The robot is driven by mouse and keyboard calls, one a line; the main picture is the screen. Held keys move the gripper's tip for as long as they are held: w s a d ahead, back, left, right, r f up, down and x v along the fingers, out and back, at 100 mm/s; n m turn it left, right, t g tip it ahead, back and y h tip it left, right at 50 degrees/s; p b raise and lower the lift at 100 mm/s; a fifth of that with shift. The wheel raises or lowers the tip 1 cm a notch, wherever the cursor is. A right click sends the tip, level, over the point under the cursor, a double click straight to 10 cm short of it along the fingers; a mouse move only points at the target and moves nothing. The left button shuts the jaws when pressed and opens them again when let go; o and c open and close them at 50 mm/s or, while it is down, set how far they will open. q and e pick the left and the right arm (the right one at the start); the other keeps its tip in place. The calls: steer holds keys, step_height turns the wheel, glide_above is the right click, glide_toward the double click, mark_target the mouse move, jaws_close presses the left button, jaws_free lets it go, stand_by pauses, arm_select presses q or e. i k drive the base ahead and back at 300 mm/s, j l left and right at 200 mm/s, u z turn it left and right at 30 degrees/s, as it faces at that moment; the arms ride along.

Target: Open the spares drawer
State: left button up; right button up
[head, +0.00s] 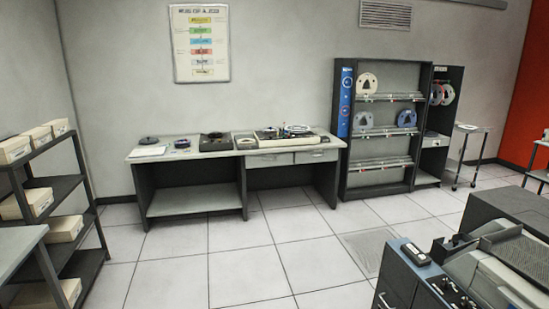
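A grey desk (225,153) stands against the back wall. Under the right half of its top are two light drawer fronts side by side, a left drawer (269,160) and a right drawer (316,156). Both look shut, each with a small handle. No label is readable, so I cannot tell which one is the spares drawer. Neither of my grippers is in view.
A tape rack (379,165) stands right of the desk. A dark shelf (55,187) with several boxes is at the left. A blue and grey machine (408,273) fills the lower right. The tiled floor (230,270) before the desk is clear.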

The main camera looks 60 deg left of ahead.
mark_target(328, 154)
steer(key=u, duration=1.8)
steer(key=i, duration=5.9)
steer(key=i+l+u, duration=0.1)
steer(key=i+l, duration=0.1)
steer(key=l, duration=0.1)
